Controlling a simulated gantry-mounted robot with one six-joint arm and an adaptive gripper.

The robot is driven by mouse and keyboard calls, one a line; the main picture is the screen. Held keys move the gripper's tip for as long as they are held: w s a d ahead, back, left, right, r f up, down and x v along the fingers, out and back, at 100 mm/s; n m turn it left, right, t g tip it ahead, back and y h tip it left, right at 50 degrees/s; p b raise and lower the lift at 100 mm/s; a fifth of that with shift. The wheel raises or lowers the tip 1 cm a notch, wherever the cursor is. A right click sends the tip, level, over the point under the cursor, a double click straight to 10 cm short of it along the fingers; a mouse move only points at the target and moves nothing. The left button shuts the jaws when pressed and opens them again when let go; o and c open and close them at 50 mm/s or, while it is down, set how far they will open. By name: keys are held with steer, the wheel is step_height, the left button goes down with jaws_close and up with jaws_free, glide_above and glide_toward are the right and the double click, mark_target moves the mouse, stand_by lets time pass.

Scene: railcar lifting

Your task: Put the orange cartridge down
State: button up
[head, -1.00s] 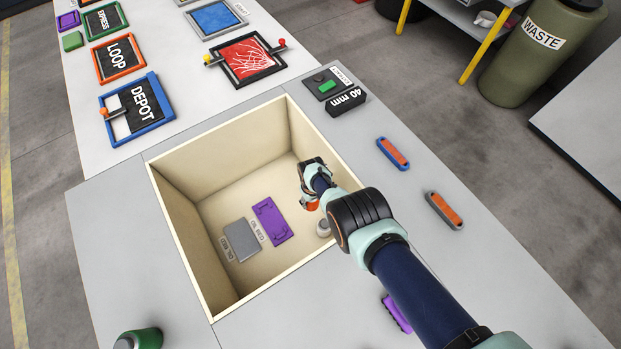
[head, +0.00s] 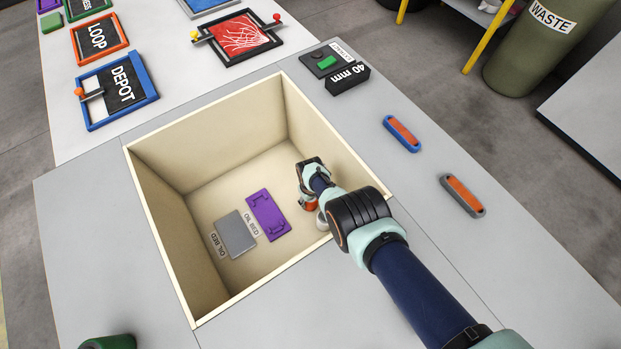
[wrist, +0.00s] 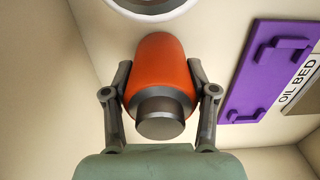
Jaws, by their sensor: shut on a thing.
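The orange cartridge (wrist: 160,68), with a dark grey cylindrical end, is between my gripper's fingers in the wrist view. My gripper (wrist: 160,92) is shut on it, one finger on each side. In the head view my gripper (head: 309,196) is down inside the cream-walled open box, near its right wall. Only a small bit of the cartridge (head: 309,205) shows there beneath the gripper. Whether it touches the box floor cannot be told.
A purple plate (head: 268,215) and a grey plate (head: 235,233), labelled OIL BED, lie on the box floor (head: 225,200). A pale round part (head: 322,221) stands close beside my gripper; its rim shows in the wrist view (wrist: 150,10). The box walls surround the arm's end.

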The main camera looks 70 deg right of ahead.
steer(key=o, duration=1.3)
steer(key=shift+f, duration=0.15)
steer(key=shift+o, duration=0.2)
step_height(320, 180, up, 13)
steer(key=p, duration=1.2)
steer(key=shift+f+p, duration=0.2)
steer(key=shift+p, duration=0.1)
steer(key=shift+f, duration=0.1)
steer(key=shift+s, duration=0.1)
